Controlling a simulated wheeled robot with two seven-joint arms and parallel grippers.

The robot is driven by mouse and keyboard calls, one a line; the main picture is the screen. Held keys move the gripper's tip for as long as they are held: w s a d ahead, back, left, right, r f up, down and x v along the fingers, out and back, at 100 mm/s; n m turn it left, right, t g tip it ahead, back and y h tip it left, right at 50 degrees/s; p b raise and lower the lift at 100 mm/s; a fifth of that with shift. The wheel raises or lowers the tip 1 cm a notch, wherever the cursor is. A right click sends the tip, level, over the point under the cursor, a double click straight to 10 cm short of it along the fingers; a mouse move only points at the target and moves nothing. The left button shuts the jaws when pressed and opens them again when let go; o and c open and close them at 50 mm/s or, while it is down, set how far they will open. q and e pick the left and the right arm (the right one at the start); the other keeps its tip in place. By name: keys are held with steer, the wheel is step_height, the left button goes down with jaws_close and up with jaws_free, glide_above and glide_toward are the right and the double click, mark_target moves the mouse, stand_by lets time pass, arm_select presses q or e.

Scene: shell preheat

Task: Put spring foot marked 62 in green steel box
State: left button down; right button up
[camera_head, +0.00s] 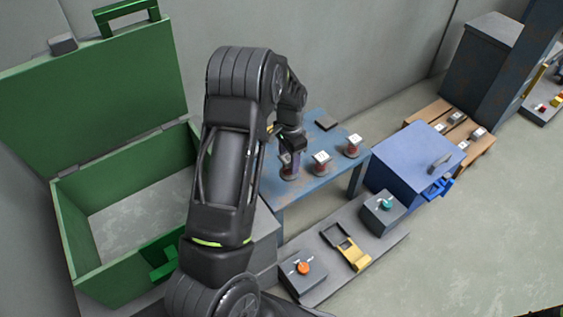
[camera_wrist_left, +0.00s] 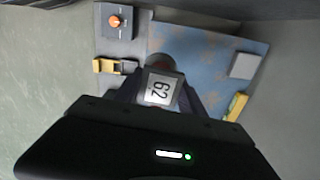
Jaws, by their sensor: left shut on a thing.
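The spring foot marked 62 (camera_wrist_left: 160,88) shows its pale numbered top between my left gripper's fingers (camera_wrist_left: 160,95) in the left wrist view. In the head view my left gripper (camera_head: 291,142) points down at the blue table's near-left part, shut on this spring foot (camera_head: 289,172), whose lower part shows under the fingers. It looks upright; I cannot tell whether it touches the table. The green steel box (camera_head: 62,208) stands at the left with its lid (camera_head: 95,95) raised and its visible floor bare. My right gripper is not in view.
Two more spring feet stand on the blue table (camera_head: 285,197), one in the middle (camera_head: 321,162) and one at the right (camera_head: 353,146). A low panel (camera_head: 325,270) with an orange knob (camera_head: 303,267) lies in front. A blue box (camera_head: 405,165) stands to the right.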

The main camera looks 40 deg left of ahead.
arm_select(q)
steer(key=w+d+r+n, duration=0.2)
steer(key=w+d+r, duration=0.3)
steer(key=d+r, duration=0.4)
steer(key=w+d+r+n, duration=0.2)
steer(key=w+d+r, duration=0.3)
steer(key=d+r, duration=0.4)
steer(key=d, duration=0.3)
steer(key=shift+r, duration=0.15)
steer(key=shift+w+d, duration=0.1)
steer(key=shift+d, duration=0.05)
